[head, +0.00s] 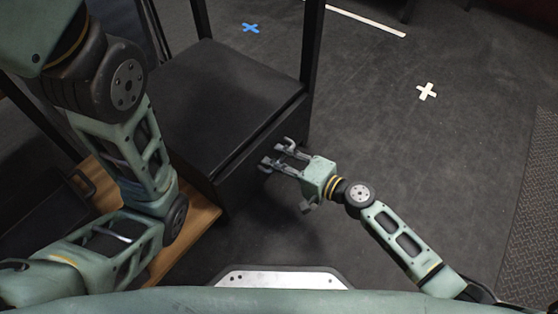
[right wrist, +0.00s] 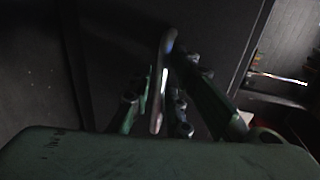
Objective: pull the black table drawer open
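The black table (head: 215,90) stands at the upper middle of the head view, with its drawer front (head: 229,184) facing down and right. My right gripper (head: 277,153) is at that front, its two fingers spread apart. In the right wrist view a shiny upright bar, the drawer handle (right wrist: 160,80), stands between the fingers (right wrist: 165,100) against the dark front. I cannot tell whether the fingers touch it. The drawer looks shut, though the view is dark. My left arm crosses the left side of the head view; its gripper does not show.
A wooden surface (head: 196,222) lies at the lower left, beside a black piece with a handle (head: 82,184).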

